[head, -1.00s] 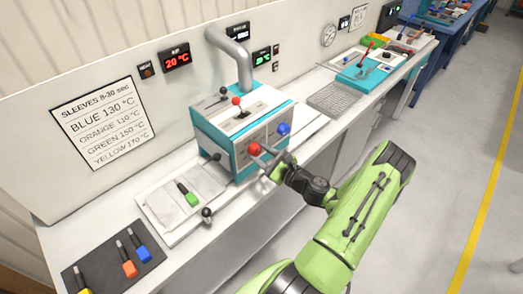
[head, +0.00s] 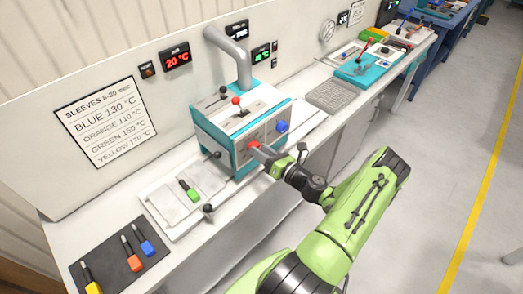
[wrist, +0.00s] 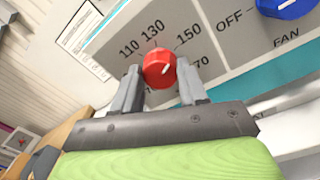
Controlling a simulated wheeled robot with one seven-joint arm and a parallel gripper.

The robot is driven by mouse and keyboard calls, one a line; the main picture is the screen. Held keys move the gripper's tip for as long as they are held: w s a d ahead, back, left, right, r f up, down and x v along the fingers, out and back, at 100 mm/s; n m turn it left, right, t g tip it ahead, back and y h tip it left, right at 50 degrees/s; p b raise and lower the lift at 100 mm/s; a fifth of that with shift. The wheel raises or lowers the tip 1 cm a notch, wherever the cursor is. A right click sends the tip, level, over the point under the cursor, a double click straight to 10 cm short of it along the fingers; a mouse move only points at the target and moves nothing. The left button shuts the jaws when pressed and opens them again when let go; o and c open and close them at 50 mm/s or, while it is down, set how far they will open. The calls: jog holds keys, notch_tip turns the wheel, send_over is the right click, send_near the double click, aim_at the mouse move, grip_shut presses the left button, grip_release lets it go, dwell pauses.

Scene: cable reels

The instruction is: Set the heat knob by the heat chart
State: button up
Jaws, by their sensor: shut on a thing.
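The red heat knob (wrist: 158,68) sits on the front panel of the heater box (head: 240,130). Numbers 110, 130, 150 and a partly hidden 70 ring it. A short white mark shows on its face; its exact setting is hard to read. My gripper (wrist: 160,84) is shut on the knob, one finger on each side. The heat chart (head: 106,121) on the wall reads blue 130, orange 110, green 150, yellow 170 °C. A cable with a green sleeve (head: 192,194) lies on the plate left of the box.
The blue fan knob (wrist: 285,8), marked OFF at its left, is right of the red knob. A red display (head: 176,58) reads 20 °C. A dark mat (head: 110,272) holds cables with yellow, orange and blue sleeves. Black ball-ended levers (head: 208,208) stand near the box.

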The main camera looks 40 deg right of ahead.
jog(key=shift+f+m, duration=0.15)
jog(key=shift+m, duration=0.75)
jog(key=o, duration=1.1)
jog(key=shift+c, duration=0.2)
jog(key=s+d+b, duration=0.1)
jog(key=s+b, duration=0.1)
jog(key=s, duration=1.3)
jog(key=shift+s, duration=0.4)
